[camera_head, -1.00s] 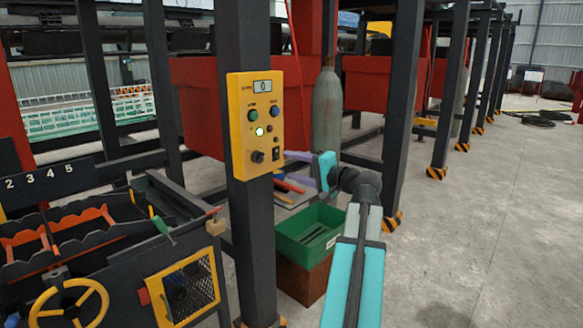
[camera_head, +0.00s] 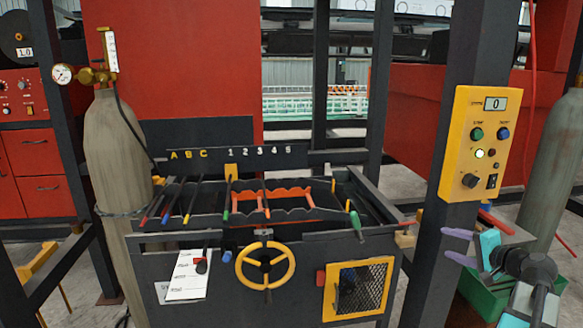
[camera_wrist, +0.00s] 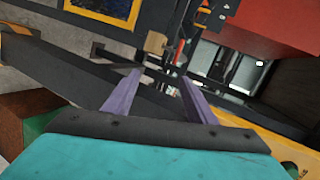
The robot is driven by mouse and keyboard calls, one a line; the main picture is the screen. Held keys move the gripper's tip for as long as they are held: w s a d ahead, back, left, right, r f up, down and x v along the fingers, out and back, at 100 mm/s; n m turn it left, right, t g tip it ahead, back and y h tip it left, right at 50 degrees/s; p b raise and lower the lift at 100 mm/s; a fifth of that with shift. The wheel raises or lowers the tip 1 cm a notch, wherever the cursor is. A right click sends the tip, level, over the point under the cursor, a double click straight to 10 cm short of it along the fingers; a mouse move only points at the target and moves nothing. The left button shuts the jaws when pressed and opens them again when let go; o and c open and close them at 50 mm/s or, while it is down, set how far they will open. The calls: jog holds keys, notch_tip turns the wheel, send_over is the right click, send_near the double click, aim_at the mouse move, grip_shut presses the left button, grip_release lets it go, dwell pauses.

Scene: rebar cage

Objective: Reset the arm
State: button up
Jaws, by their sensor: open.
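My gripper (camera_head: 459,246) shows at the lower right in the head view, with two purple fingers and a teal body. In the wrist view its two fingers (camera_wrist: 160,88) stand apart, open, with nothing between them. My arm reaches in from the lower right corner, and the fingers point left. In the head view the gripper is in front of the green bin and just below the yellow control box (camera_head: 475,145) on its dark post.
A bench with a yellow handwheel (camera_head: 265,265), colored-tip rods and numbered slots stands at centre. A grey gas cylinder (camera_head: 117,150) stands at left, another (camera_head: 560,165) at right. The green bin (camera_head: 484,296) sits under my gripper. Dark posts stand close by.

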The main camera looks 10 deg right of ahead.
jog(key=a+f+n+g+y, duration=0.25)
jog(key=a+f+g, duration=0.25)
jog(key=a+f, duration=1.25)
jog(key=a+f+n+g+y, duration=0.1)
jog(key=a+f+n+g, duration=0.35)
jog(key=a+f, duration=1.25)
jog(key=s+a+f+n+g+h+p, duration=0.1)
jog(key=s+a+f+n+g, duration=0.2)
jog(key=s+f, duration=0.35)
jog(key=s+a+f+g, duration=0.3)
jog(key=s+a+f, duration=0.25)
jog(key=f, duration=0.25)
jog(key=s+a+f+n+g+h, duration=0.2)
jog(key=s+f, duration=0.2)
jog(key=s, duration=0.5)
jog(key=s+a+f+n+g+h, duration=0.1)
jog(key=s+f+n+g+h, duration=0.1)
jog(key=s, duration=0.6)
notch_tip(320, 180, down, 2)
jog(key=shift+s+a+f+n, duration=0.2)
jog(key=shift+s+a+n, duration=0.2)
jog(key=shift+n, duration=0.2)
jog(key=shift+d, duration=0.1)
